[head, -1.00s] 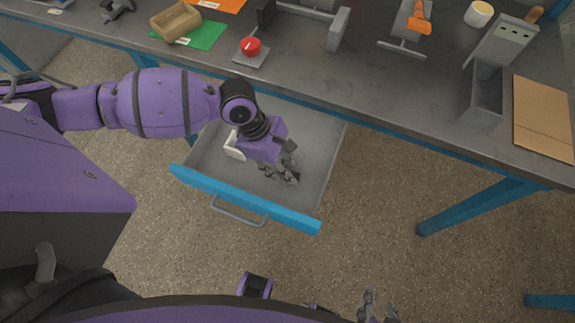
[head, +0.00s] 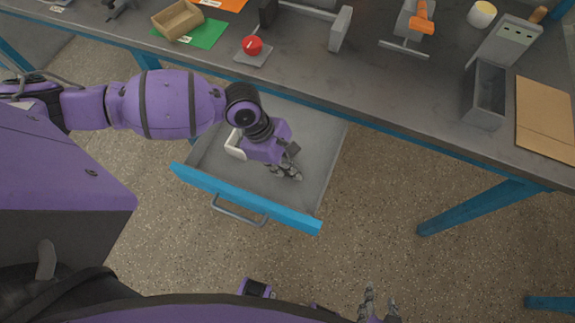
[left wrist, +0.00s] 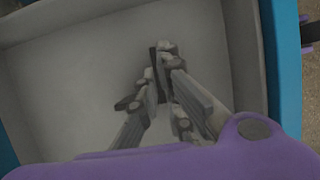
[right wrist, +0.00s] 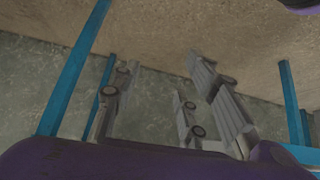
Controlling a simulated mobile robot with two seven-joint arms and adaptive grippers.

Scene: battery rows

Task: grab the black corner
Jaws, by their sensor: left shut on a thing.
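The black corner (left wrist: 154,61) shows as a narrow dark piece between the fingertips in the left wrist view. Most of it is hidden by the fingers. My left gripper (left wrist: 162,75) is shut on it, low inside the open grey drawer (left wrist: 75,60). In the head view my left gripper (head: 290,174) points down into the drawer, right of its middle, and the corner cannot be made out there. My right gripper (right wrist: 160,85) is open and empty, away from the drawer; its fingertips also show at the bottom of the head view (head: 376,304).
The drawer's blue front (head: 245,198) with its handle (head: 238,211) faces me. The workbench (head: 370,105) overhangs the drawer's back. On it stand a red button (head: 252,45), a wooden tray (head: 178,20) and a grey bin (head: 485,100). The rest of the drawer floor looks clear.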

